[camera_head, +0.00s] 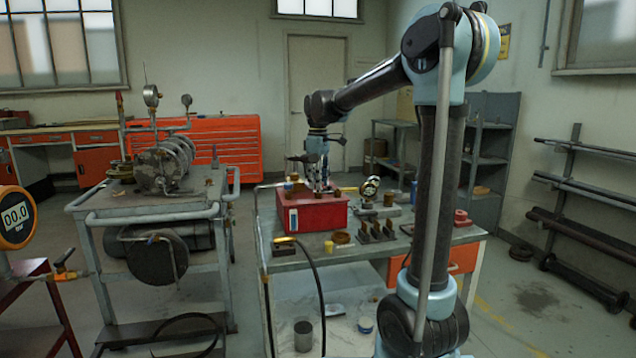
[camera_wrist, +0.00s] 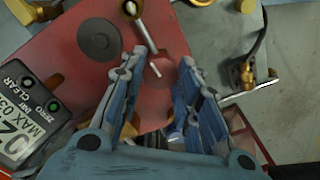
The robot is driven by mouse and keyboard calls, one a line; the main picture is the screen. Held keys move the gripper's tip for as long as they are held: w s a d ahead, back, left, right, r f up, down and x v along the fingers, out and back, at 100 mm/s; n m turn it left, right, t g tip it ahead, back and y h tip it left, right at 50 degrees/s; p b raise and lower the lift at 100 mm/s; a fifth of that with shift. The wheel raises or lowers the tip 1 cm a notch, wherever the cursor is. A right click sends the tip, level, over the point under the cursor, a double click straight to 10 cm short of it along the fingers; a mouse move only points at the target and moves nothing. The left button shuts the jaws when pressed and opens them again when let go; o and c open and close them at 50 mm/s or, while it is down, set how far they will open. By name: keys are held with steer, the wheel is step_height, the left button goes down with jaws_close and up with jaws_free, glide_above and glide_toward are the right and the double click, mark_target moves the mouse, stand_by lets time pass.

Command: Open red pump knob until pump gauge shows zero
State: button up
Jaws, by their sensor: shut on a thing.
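The red pump box (camera_head: 318,215) stands on the metal table, and its red top (camera_wrist: 75,85) fills much of the wrist view. My gripper (camera_head: 320,185) reaches down to its top. In the wrist view its two blue fingers (camera_wrist: 156,80) stand on either side of a dull red knob (camera_wrist: 156,95), shut on it; their contact is partly hidden. The pump's digital gauge (camera_wrist: 28,118) is at the left, partly cut off; its digits start with 0 and cannot be read fully.
A metal rod (camera_wrist: 143,32) lies just beyond the fingertips. An orange round gauge (camera_head: 16,215) at the far left reads 00.0. A black hose (camera_head: 318,290) hangs off the table front. Valve parts (camera_head: 375,230) crowd the table's right side.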

steer(key=shift+d+n, duration=0.1)
steer(key=shift+n, duration=0.5)
steer(key=o, duration=1.1)
steer(key=shift+r, duration=0.15)
step_height(320, 180, up, 12)
steer(key=shift+w+f, duration=0.1)
steer(key=shift+f, duration=0.1)
